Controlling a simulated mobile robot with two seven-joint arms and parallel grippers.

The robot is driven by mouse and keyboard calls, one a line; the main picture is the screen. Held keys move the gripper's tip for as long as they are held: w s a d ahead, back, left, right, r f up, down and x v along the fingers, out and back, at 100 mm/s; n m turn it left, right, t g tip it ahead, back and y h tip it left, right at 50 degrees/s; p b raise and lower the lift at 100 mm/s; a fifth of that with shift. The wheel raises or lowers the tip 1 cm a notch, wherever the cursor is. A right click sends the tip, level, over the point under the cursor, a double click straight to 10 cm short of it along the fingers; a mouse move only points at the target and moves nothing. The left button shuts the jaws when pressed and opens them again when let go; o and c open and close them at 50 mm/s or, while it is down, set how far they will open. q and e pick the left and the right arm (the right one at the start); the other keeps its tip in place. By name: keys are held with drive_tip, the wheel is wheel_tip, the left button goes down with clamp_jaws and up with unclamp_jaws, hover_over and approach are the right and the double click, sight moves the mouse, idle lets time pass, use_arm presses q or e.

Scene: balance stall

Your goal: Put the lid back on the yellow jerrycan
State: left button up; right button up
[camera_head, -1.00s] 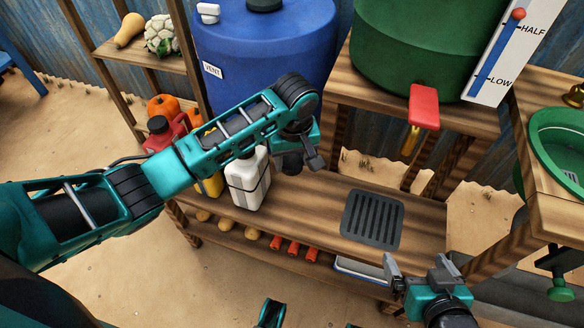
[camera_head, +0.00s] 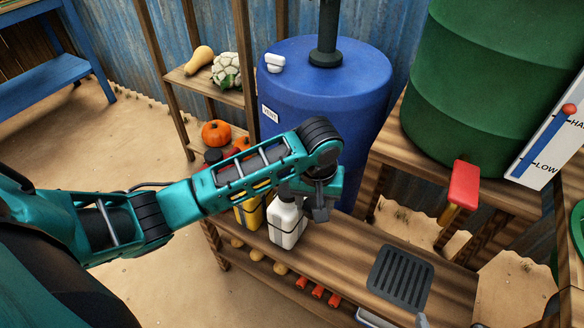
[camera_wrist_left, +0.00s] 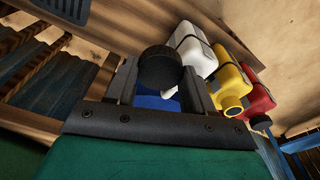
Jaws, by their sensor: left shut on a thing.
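The yellow jerrycan (camera_wrist_left: 229,82) stands between the white and red ones in the left wrist view. Its mouth (camera_wrist_left: 233,107) is open, with no lid on it. In the head view its yellow side (camera_head: 248,212) is mostly hidden behind my left arm. My left gripper (camera_head: 321,210) is above and right of the white jerrycan. In the left wrist view its fingers (camera_wrist_left: 158,84) are shut on a round black lid (camera_wrist_left: 161,66), apart from the cans. A sliver of my right gripper (camera_head: 422,320) shows at the bottom edge; its jaw state is unclear.
The white jerrycan (camera_head: 287,223) and red jerrycan (camera_wrist_left: 256,98) flank the yellow one on the wooden bench. A blue barrel (camera_head: 325,100) stands behind. A dark grate (camera_head: 400,277) lies to the right. A green barrel (camera_head: 470,80) with a red-handled tap (camera_head: 464,183) overhangs the right side.

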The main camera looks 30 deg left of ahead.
use_arm(q)
drive_tip(key=s+a+r+m+p, duration=0.2)
drive_tip(key=s+r+m+p, duration=0.1)
drive_tip(key=s+r, duration=0.3)
drive_tip(key=shift+a+m+p, duration=0.3)
drive_tip(key=shift+a+p, duration=0.05)
drive_tip(key=shift+p, duration=0.1)
use_arm(e)
drive_tip(key=d+r, duration=0.1)
drive_tip(key=s+d+r, duration=0.1)
drive_tip(key=shift+s+r+h, duration=0.15)
drive_tip(key=shift+r+h, duration=0.15)
drive_tip(key=shift+r, duration=0.1)
drive_tip(key=shift+c, duration=0.2)
